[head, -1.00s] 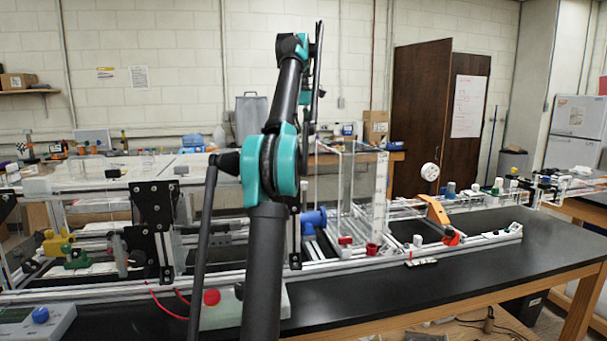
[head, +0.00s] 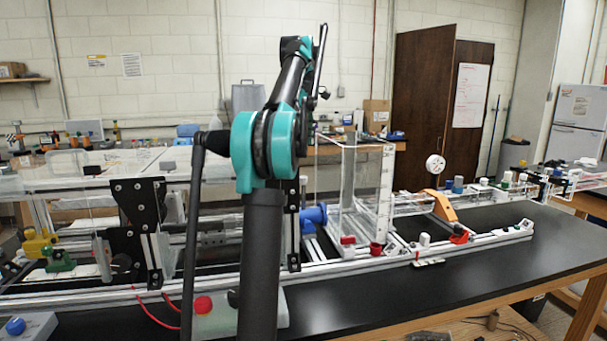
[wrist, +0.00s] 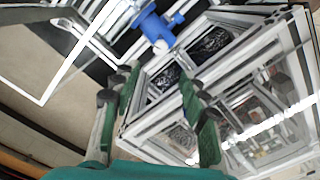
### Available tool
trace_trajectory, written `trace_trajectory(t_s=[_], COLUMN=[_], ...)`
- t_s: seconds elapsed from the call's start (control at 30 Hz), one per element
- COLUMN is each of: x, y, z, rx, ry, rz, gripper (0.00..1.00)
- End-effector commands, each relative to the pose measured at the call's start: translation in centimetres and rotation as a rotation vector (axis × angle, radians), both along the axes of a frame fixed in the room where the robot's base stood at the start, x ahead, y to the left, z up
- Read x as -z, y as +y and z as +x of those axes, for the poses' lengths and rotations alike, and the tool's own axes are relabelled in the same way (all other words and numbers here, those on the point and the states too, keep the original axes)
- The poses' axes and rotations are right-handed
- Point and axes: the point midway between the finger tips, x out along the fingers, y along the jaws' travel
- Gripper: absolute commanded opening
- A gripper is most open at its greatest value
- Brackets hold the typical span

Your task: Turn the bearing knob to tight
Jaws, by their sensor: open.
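My gripper (wrist: 158,80) shows in the wrist view with its two green-padded fingers apart and nothing between them. A blue part with a stem and a pale round end (wrist: 155,28) lies beyond the fingertips, apart from them. In the head view a blue flanged part (head: 314,215) sits on the frame just right of my arm. No knob carries a label that I can read, so I cannot tell which is the bearing knob. My gripper is not clear in the head view.
The aluminium extrusion frame (head: 400,258) runs along the black bench (head: 490,268). A clear tank (head: 365,190), an orange bracket (head: 437,204) and a black plate (head: 140,215) rise from it. The bench front at the right is clear.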

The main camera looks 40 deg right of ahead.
Motion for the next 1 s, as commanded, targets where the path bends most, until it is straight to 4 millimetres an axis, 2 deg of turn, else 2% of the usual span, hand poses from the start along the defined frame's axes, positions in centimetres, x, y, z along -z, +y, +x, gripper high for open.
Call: trace_trajectory(t_s=[0.6, 0.8, 1.0], x=[10.0, 11.7, 12.1], y=[0.0, 0.0, 0.0], z=[0.0, 0.0, 0.0], rx=[0.000, 0.000, 0.000], ry=[0.000, 0.000, 0.000], rz=[0.000, 0.000, 0.000], gripper=[0.44, 0.44, 0.44])
